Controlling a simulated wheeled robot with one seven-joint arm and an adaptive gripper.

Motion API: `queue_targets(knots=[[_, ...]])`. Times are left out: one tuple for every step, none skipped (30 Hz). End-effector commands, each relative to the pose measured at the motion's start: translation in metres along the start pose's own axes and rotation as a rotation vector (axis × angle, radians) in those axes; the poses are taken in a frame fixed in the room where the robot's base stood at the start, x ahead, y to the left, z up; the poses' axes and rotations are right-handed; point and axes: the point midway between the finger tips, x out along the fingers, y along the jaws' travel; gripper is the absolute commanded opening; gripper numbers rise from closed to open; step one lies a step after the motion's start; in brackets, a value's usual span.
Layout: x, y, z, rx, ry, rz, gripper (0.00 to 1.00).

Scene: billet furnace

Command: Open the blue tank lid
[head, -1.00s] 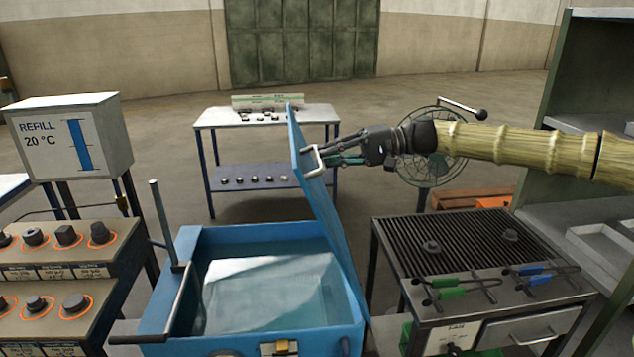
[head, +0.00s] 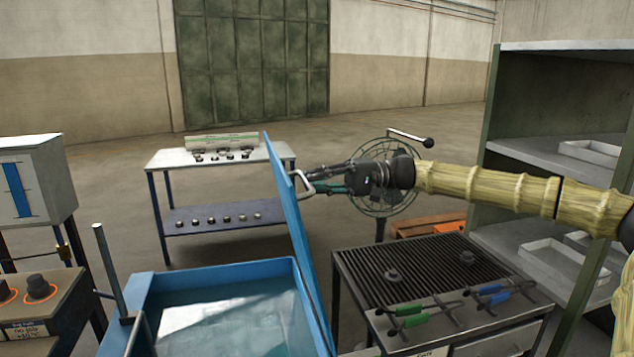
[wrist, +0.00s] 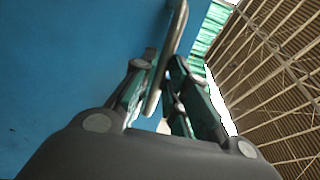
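The blue tank (head: 210,273) stands at the lower middle of the head view, with water showing inside. Its blue lid (head: 297,235) is raised on the tank's right side, standing steeply and leaning a little left at the top. The lid also fills the left of the wrist view (wrist: 70,70). A pale metal handle (head: 303,184) sits on the lid's right face; it passes between my fingers in the wrist view (wrist: 178,28). My gripper (head: 316,180) is closed around this handle, its fingers reaching in from the right. The lower front of the tank is out of frame.
A grill stand (head: 405,270) with green and blue tongs is right of the lid, below my arm. A fan (head: 385,205) stands behind my gripper. Shelving (head: 540,150) is at right, a parts table (head: 160,160) behind, a control panel (head: 50,310) at left.

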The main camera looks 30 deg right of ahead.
Motion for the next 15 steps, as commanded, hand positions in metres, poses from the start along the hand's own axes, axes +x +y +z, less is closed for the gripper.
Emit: queue_targets(knots=[[0.0001,0.0006,0.0,0.001,0.0,0.0,0.28],[0.0001,0.0005,0.0,0.001,0.0,0.0,0.34],[0.0001,0.0003,0.0,0.0,0.0,0.0,0.34],[0.0001,0.0002,0.0,0.0,0.0,0.0,0.34],[0.0002,0.0,0.0,0.0,0.0,0.0,0.34],[0.0002,-0.0001,0.0,0.0,0.0,0.0,0.34],[0.0001,-0.0002,0.0,0.0,0.0,0.0,0.34],[0.0002,-0.0003,0.0,0.0,0.0,0.0,0.34],[0.0002,-0.0004,0.0,0.0,0.0,0.0,0.34],[0.0002,-0.0004,0.0,0.0,0.0,0.0,0.34],[-0.0001,-0.0005,0.0,0.0,0.0,-0.001,0.34],[-0.0011,-0.0007,0.0,0.0,0.0,-0.001,0.34],[-0.0023,-0.0008,-0.0001,0.0,0.0,-0.001,0.34],[-0.004,-0.001,-0.0001,0.0,0.0,-0.001,0.34],[-0.0071,-0.0012,-0.0002,-0.001,0.001,-0.002,0.34]])
